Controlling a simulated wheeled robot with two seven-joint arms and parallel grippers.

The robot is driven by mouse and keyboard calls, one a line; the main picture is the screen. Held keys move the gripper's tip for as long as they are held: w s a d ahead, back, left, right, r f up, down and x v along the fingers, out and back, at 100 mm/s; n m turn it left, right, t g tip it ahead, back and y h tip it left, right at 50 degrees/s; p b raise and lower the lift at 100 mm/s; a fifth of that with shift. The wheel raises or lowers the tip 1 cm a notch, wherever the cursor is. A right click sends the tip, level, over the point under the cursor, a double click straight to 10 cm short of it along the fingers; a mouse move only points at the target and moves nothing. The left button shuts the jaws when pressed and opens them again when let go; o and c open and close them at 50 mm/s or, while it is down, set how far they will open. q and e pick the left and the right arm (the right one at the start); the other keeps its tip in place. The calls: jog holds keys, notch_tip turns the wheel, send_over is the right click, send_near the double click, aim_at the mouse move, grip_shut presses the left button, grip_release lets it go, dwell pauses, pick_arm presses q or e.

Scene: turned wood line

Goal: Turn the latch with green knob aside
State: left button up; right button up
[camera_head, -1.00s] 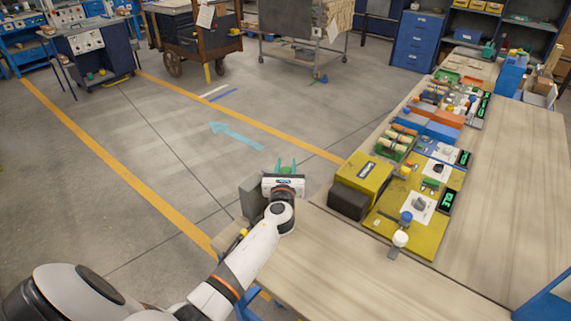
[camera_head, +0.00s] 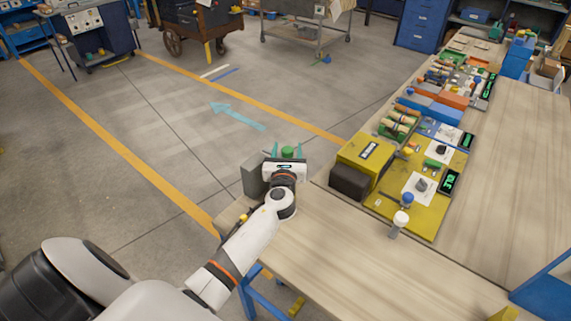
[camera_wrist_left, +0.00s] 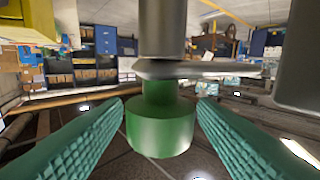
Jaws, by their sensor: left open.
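The green knob (camera_head: 288,152) shows just past my left gripper (camera_head: 287,150) in the head view. In the left wrist view the knob (camera_wrist_left: 160,130) is a short green cylinder below a flat grey latch plate (camera_wrist_left: 205,69) and a thick grey post (camera_wrist_left: 161,30). My left gripper is open. Its two teal ribbed fingers (camera_wrist_left: 160,104) stand one on each side of the knob, very close to it; I cannot tell whether either touches. In the head view my gripper hides most of the latch. My right gripper is not in view.
The table's front part is mostly bare.

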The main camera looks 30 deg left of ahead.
pick_arm(q)
jog(key=b+v, duration=0.1)
jog(key=v, duration=0.9)
jog(key=shift+r, duration=0.1)
